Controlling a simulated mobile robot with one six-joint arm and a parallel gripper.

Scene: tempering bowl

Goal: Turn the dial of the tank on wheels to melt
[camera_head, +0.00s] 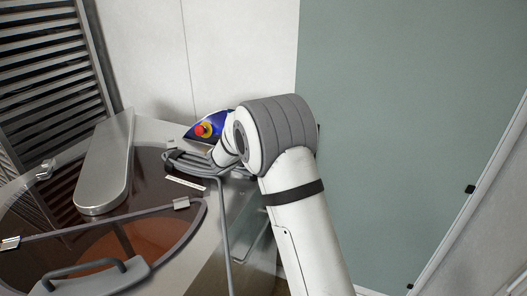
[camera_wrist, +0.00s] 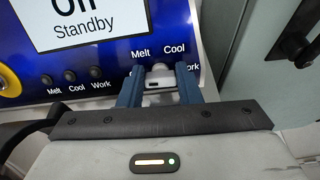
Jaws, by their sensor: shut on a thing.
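The tank (camera_head: 150,135) fills the left of the head view; its wheels are not seen. Its blue control panel (camera_head: 218,119) stands at the back, partly behind my arm. In the wrist view the panel (camera_wrist: 125,65) has a screen (camera_wrist: 85,18) reading "Off" (cut off at the top) and "Standby". The dial (camera_wrist: 160,74) sits under the printed words Melt and Cool, with Work to its right. My gripper (camera_wrist: 160,82) is shut on the dial, one blue finger on each side. The dial's pointer direction cannot be told. The gripper is hidden in the head view.
A red stop button (camera_head: 203,130) on yellow is left on the panel. Small lamps (camera_wrist: 75,78) marked Melt, Cool and Work sit below the screen. A green-grey door (camera_head: 410,120) stands right.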

